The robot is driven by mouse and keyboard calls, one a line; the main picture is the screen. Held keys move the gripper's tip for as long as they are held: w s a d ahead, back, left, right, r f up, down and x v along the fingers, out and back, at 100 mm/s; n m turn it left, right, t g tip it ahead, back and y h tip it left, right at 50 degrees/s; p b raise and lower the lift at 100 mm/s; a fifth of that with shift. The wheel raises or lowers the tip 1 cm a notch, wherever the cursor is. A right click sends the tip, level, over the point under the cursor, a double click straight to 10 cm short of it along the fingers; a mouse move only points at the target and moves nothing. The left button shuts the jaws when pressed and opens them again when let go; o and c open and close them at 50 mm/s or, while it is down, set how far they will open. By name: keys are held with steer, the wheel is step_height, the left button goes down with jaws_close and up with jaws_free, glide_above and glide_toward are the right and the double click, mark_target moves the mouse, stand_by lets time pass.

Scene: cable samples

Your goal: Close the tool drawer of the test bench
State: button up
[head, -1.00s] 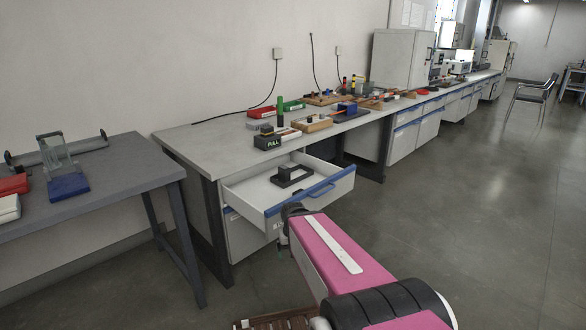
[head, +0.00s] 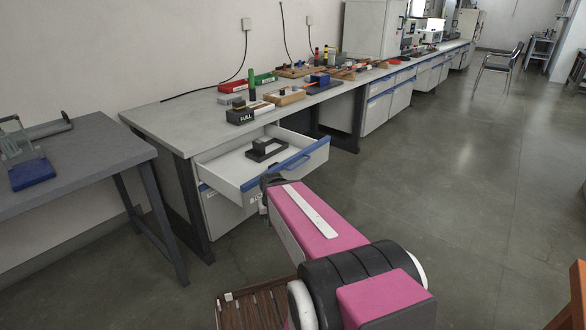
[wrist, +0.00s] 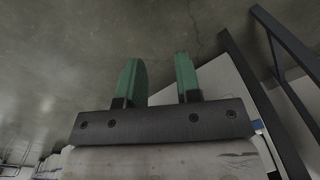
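The tool drawer (head: 222,172) of the test bench (head: 150,112) stands pulled out in the head view. It is white inside, with a blue handle (head: 300,161) along its front. A dark block-like tool (head: 264,151) lies in it. My pink arm reaches toward the drawer's front left corner, and my gripper is mostly hidden there. In the wrist view, my gripper (wrist: 158,78) has two green fingers apart with nothing between them. A white panel, perhaps the cabinet front, shows beside and behind the right finger. I cannot tell whether the gripper touches the drawer.
A grey table (head: 75,170) stands at the left with a blue-based stand (head: 28,174) on it. The bench top carries cable samples, boxes and a label block (head: 240,116). A brown slatted thing (head: 255,305) lies low in front. The floor at right is largely clear.

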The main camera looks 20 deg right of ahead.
steer(key=shift+w+d+r+m+t+y, duration=0.35)
steer(key=shift+w+d+r+m, duration=0.25)
steer(key=shift+w+d+r, duration=0.25)
jaws_close()
steer(key=m+t+y, duration=0.4)
steer(key=m+t, duration=0.3)
steer(key=m, duration=0.3)
glide_toward(289, 162)
steer(key=x, duration=0.6)
steer(key=shift+w+a+f, duration=0.15)
steer(key=shift+f, duration=0.2)
steer(key=w+a, duration=0.7)
steer(key=w, duration=0.5)
steer(key=w+a, duration=0.8)
steer(key=w, duration=0.5)
steer(key=shift+s, duration=0.1)
